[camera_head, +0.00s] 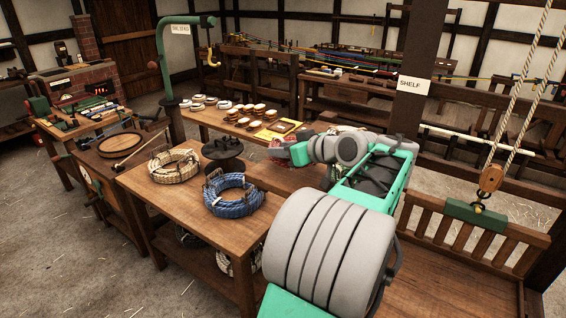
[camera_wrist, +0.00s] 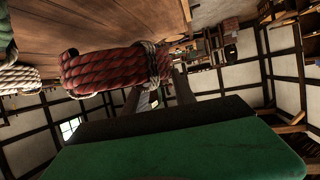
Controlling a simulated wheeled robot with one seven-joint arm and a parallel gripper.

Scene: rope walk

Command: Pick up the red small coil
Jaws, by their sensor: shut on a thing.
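The red small coil (camera_wrist: 108,72) is a bundle of thick red rope tied with a pale lashing, and it fills the middle of the wrist view. A bit of its red also shows in the head view (camera_head: 277,144), beside the far end of my arm over the workbench. My gripper (camera_wrist: 156,82) is shut on the lashed end of the coil, with its two fingers running up from the green housing. In the head view the arm hides most of the gripper and coil. I cannot tell whether the coil touches the bench top.
The wooden workbench (camera_head: 165,203) holds a cream coil (camera_head: 174,165), a blue coil (camera_head: 232,195) and a dark round stand (camera_head: 222,150). Several small round pieces and a yellow board (camera_head: 272,133) lie further back. A post labelled SHELF (camera_head: 413,85) and hanging ropes with a block (camera_head: 491,177) stand right.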

